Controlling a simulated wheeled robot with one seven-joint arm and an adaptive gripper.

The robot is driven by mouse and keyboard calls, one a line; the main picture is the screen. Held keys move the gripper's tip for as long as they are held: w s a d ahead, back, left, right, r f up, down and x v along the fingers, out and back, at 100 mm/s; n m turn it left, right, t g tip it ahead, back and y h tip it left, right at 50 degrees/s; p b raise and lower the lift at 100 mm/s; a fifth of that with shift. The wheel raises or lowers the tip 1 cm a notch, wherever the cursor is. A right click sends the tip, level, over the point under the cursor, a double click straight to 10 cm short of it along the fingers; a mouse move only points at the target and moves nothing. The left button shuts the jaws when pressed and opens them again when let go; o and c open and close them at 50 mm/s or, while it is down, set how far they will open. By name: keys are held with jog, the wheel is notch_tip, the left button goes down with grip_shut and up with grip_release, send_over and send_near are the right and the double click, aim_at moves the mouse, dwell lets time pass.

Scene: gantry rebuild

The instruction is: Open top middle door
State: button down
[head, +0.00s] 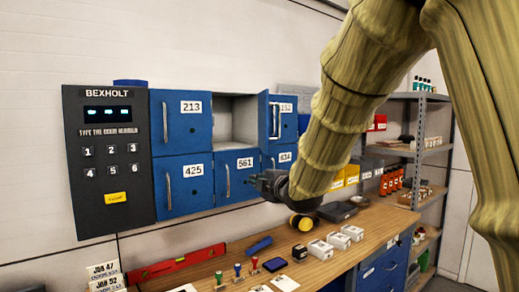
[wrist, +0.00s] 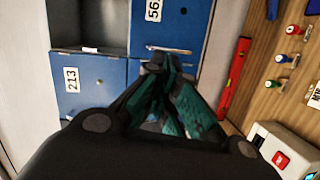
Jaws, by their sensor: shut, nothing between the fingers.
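The blue locker bank has an open top middle compartment (head: 236,122) with an empty grey interior. Its blue door (head: 263,118) is swung out to the right and seen nearly edge-on. The same open compartment shows in the wrist view (wrist: 100,22). My gripper (head: 256,182) is shut and empty, low in front of door 561 (head: 228,188), below the open compartment. In the wrist view my fingertips (wrist: 158,62) point toward the lower doors, near the handle of 561. I cannot tell whether they touch anything.
Doors 213 (head: 181,122) and 425 (head: 184,187) are closed. A dark keypad panel (head: 108,150) stands left. The wooden bench (head: 235,262) below holds stamps, a red level (head: 182,262) and small boxes. Shelves (head: 415,140) stand at right.

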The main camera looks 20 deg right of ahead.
notch_tip(320, 180, up, 9)
jog(key=n+t, duration=0.1)
jog(key=n, duration=0.1)
jog(key=w+d+p, duration=0.2)
jog(key=w+p, duration=0.2)
jog(key=w, duration=0.4)
jog(key=shift+w+d, duration=0.15)
jog(key=shift+d, duration=0.15)
dwell(0.4)
